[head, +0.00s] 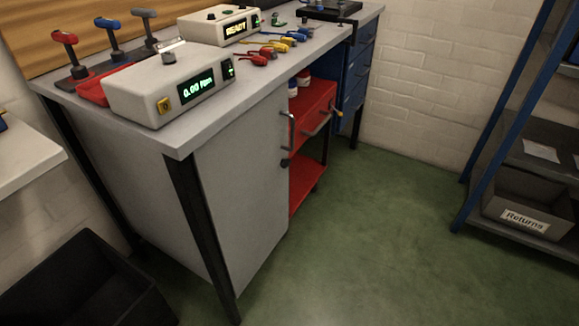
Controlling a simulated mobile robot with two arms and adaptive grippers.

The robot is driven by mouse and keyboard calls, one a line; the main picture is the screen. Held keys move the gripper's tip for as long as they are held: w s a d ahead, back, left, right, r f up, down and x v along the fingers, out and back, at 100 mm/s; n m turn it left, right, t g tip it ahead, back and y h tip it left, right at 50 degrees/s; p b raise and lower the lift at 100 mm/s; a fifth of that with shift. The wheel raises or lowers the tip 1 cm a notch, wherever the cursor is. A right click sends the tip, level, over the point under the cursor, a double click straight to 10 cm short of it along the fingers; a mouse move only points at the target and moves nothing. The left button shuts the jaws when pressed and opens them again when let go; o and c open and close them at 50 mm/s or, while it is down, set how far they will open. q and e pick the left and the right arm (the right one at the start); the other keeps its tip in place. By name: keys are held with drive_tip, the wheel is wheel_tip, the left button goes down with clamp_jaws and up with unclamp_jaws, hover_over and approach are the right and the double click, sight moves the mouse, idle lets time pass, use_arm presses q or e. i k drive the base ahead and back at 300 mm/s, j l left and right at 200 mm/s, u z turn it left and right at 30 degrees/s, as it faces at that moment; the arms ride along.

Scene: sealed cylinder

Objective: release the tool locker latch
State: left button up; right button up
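A grey cabinet (245,180) sits under the near end of the workbench and may be the tool locker; no label on it can be read. Its front looks closed. A metal bar handle (291,130) stands at the right edge of that front. A small dark knob or latch (285,162) sits just below the handle, too small to tell its position. Neither of my grippers is in view.
The workbench (190,137) carries a meter (168,90), a box reading READY (220,27) and coloured tools (258,60). A red cart (312,110) stands right of the cabinet. A black bin (85,285) is at lower left. Green floor (380,240) is clear before a shelf rack (490,120).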

sight(284, 164)
drive_tip(key=i+l+u, duration=0.1)
drive_tip(key=i+l, duration=0.4)
drive_tip(key=l, duration=0.25)
drive_tip(key=i+l+u, duration=0.1)
drive_tip(key=l, duration=0.25)
drive_tip(key=i+l, duration=0.15)
drive_tip(key=l, duration=0.25)
drive_tip(key=i+l+u, duration=0.1)
drive_tip(key=l, duration=0.3)
drive_tip(key=i+l, duration=0.1)
drive_tip(key=l, duration=0.3)
